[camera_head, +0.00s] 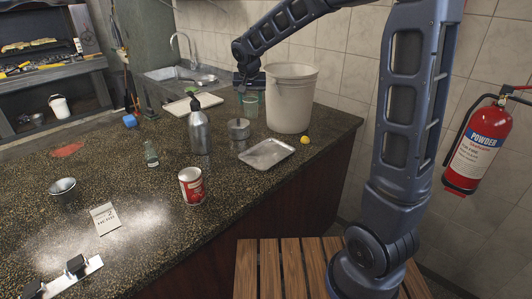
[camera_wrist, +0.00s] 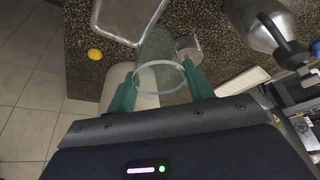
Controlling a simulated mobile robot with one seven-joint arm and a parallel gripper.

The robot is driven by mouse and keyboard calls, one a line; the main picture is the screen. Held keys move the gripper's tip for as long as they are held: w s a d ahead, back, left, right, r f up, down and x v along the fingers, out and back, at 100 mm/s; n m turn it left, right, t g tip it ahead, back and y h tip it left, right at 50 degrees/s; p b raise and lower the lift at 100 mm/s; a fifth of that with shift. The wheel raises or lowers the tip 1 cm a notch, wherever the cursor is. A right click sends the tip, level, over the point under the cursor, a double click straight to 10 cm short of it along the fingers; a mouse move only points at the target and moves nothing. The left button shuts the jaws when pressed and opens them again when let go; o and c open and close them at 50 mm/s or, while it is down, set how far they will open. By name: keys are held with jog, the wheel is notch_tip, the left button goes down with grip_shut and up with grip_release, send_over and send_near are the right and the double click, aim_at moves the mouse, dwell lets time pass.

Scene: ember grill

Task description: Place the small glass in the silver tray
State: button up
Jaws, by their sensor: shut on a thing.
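The small glass (camera_head: 250,107) is clear with a greenish tint, at the far part of the counter just left of the large white bucket. My gripper (camera_head: 246,89) is shut on it near its rim. In the wrist view the glass (camera_wrist: 160,76) sits between my two teal fingers (camera_wrist: 160,88). I cannot tell whether its base touches the counter. The silver tray (camera_head: 266,153) is rectangular, shallow and empty, nearer the front edge of the counter.
The white bucket (camera_head: 291,98) stands close to my gripper. A small metal cup (camera_head: 239,128), a pump bottle (camera_head: 199,128) and a yellow ball (camera_head: 304,139) are near the silver tray. A pale tray (camera_head: 193,105) lies by the sink. A red can (camera_head: 191,185) stands nearer the front.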

jog(key=w+d, duration=0.3)
jog(key=d, duration=0.3)
send_over(267, 155)
notch_tip(267, 155, down, 20)
jog(key=shift+r, duration=0.15)
dwell(0.5)
jog(key=o, duration=1)
